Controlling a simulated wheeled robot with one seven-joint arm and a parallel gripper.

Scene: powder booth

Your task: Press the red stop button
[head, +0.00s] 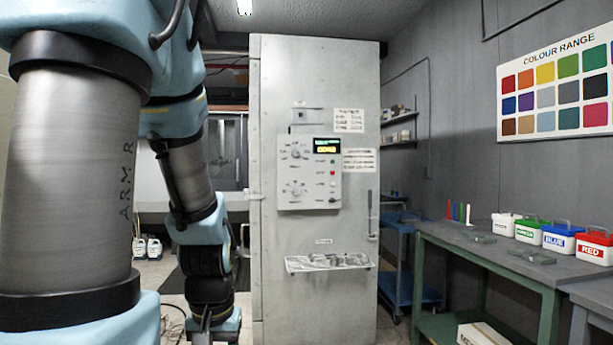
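A light grey control panel (309,174) is fixed on the front of a tall grey metal cabinet (275,95). A small red button (333,173) sits in a column of small controls on the panel's right side, below a lit display (327,146). My arm hangs down on the left. The end with my gripper (206,324) is low at the bottom edge, left of the cabinet and well below the panel. It is apart from the button. Its fingers are too dark and cut off to tell whether they are open.
A small shelf (327,263) holding metal parts juts from the cabinet below the panel. On the right, a green workbench (455,243) carries several labelled tubs. A blue trolley (397,240) stands behind. White containers (146,247) are on the floor at left.

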